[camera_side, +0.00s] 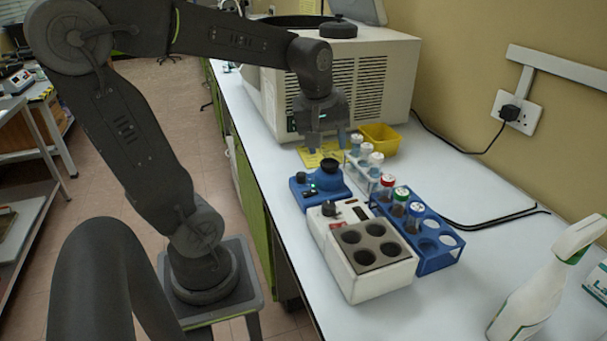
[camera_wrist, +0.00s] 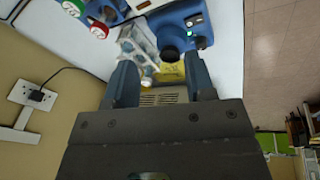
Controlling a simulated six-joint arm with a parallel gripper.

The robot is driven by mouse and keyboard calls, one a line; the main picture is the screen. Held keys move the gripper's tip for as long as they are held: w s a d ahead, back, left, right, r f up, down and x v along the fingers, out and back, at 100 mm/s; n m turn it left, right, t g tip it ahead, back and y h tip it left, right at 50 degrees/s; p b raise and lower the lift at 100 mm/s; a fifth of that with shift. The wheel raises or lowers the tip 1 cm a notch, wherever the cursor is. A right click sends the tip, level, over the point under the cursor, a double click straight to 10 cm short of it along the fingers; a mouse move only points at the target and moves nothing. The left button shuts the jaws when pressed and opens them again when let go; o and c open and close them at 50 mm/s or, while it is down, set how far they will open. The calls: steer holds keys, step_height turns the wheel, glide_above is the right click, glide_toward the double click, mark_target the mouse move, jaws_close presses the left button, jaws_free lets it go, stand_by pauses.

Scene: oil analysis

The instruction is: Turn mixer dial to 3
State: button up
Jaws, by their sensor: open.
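The blue mixer (camera_side: 309,197) sits on the white bench, with a black round cup (camera_side: 328,172) on top and a small green light on its front.
A white heating block (camera_side: 374,284) with a black knob stands in front of the mixer. A blue rack (camera_side: 437,263) and a white rack (camera_side: 357,178) hold capped tubes. A yellow bin (camera_side: 380,139) and a large centrifuge (camera_side: 385,80) stand behind. A spray bottle (camera_side: 535,295) is front right.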

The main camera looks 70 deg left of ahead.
steer(key=shift+o, duration=0.4)
steer(key=w+a+f+n+g, duration=0.1)
steer(key=a+f+n, duration=0.1)
steer(key=a+n, duration=0.5)
steer(key=shift+a+g, duration=0.3)
steer(key=shift+a, duration=0.5)
steer(key=n, duration=0.6)
glide_above(302, 174)
step_height(302, 174, down, 2)
steer(key=shift+g+h, duration=0.4)
step_height(302, 174, down, 14)
steer(key=shift+d+r, duration=0.1)
steer(key=shift+c, duration=0.3)
steer(key=c, duration=0.9)
steer(key=shift+o, duration=0.2)
